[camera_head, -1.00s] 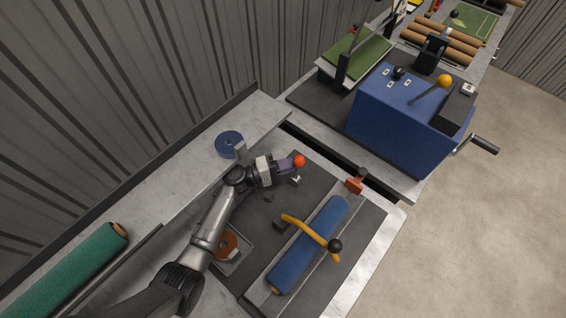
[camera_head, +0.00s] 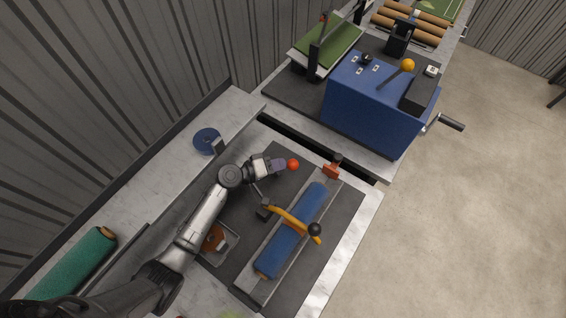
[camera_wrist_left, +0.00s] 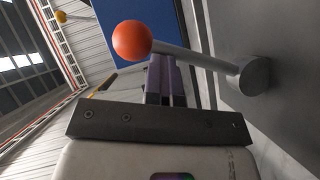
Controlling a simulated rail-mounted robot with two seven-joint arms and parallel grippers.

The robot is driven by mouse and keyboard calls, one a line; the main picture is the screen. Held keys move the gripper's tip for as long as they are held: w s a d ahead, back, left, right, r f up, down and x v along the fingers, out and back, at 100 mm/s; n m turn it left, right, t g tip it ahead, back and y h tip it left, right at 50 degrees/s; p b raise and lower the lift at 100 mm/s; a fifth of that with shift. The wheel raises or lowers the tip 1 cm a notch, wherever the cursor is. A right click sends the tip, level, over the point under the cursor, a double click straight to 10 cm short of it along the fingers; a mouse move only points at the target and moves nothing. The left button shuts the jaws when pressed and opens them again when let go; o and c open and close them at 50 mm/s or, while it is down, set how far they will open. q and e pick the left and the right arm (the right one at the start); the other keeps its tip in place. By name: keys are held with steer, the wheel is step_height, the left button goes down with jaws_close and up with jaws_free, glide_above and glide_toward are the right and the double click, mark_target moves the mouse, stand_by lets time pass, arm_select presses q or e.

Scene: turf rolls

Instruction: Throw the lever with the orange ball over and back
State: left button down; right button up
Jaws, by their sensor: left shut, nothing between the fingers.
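The lever's orange ball (camera_head: 292,164) is just right of the fingertips of my left gripper (camera_head: 279,165) in the head view. In the left wrist view the ball (camera_wrist_left: 132,40) sits on a grey rod (camera_wrist_left: 195,58) that runs to a round grey pivot (camera_wrist_left: 256,76) on a dark plate. The purple fingers of my left gripper (camera_wrist_left: 162,72) are shut together and empty, with their tips close against the rod, near the ball. I cannot tell whether they touch it. In the head view the gripper hides most of the rod. My right gripper is not in view.
A blue roll (camera_head: 272,258) lies under a yellow clamp arm (camera_head: 288,216) with a black knob. A blue box (camera_head: 365,112) with a yellow-orange ball (camera_head: 407,65) stands behind. A blue tape ring (camera_head: 207,141) and a green roll (camera_head: 75,265) lie left.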

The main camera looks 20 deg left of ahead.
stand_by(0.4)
arm_select(q)
steer(key=s+d+r+p, duration=0.2)
steer(key=d+r, duration=0.9)
steer(key=shift+d, duration=0.2)
stand_by(0.6)
